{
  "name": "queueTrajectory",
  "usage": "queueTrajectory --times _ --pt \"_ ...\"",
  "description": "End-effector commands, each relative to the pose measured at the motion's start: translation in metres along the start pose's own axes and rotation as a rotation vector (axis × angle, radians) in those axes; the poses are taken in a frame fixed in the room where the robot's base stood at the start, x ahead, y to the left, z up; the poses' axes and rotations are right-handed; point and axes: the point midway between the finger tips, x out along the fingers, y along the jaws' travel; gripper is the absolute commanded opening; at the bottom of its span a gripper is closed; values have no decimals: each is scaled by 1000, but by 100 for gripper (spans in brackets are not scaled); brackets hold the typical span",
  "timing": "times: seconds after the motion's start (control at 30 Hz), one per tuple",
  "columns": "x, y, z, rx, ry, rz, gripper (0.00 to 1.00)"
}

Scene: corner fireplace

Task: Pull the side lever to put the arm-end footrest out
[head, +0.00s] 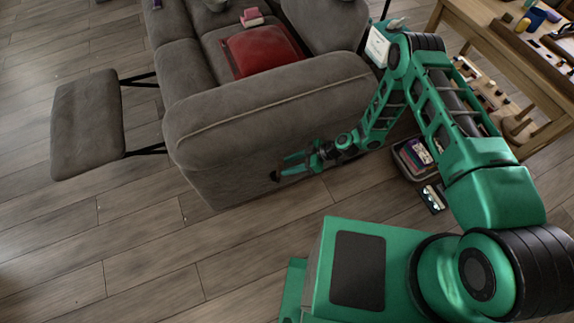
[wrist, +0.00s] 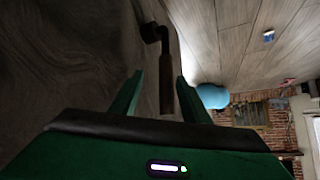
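The grey sofa (head: 270,115) stands with its near arm side facing me. A grey footrest (head: 88,122) sticks out from its front at this arm end, on dark struts. The side lever (wrist: 165,70) is a dark bent bar on the sofa's side in the wrist view; in the head view only a small dark bit of the lever (head: 275,177) shows. My gripper (head: 283,165) is at the lever, low on the arm's side. In the wrist view my gripper (wrist: 160,80) is open, with the lever's bar between its fingers and gaps visible. Contact cannot be told.
A red cushion (head: 262,51) lies on the seat. A bin (head: 397,158) of colourful items and a small black-and-white item (head: 432,198) are on the floor beside my arm. A wooden workbench (head: 500,50) is at right. Floor left of my base is clear.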

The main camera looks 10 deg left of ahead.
Motion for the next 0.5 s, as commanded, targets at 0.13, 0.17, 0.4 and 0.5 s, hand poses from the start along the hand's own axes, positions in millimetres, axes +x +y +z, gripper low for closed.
queueTrajectory --times 0.13,0.17,0.4,0.5 --pt "-29 4 -1 0 1 7 39" --pt "-35 3 -2 0 2 7 39" --pt "-75 2 -1 -1 2 5 39" --pt "-85 1 -1 -1 2 3 39"
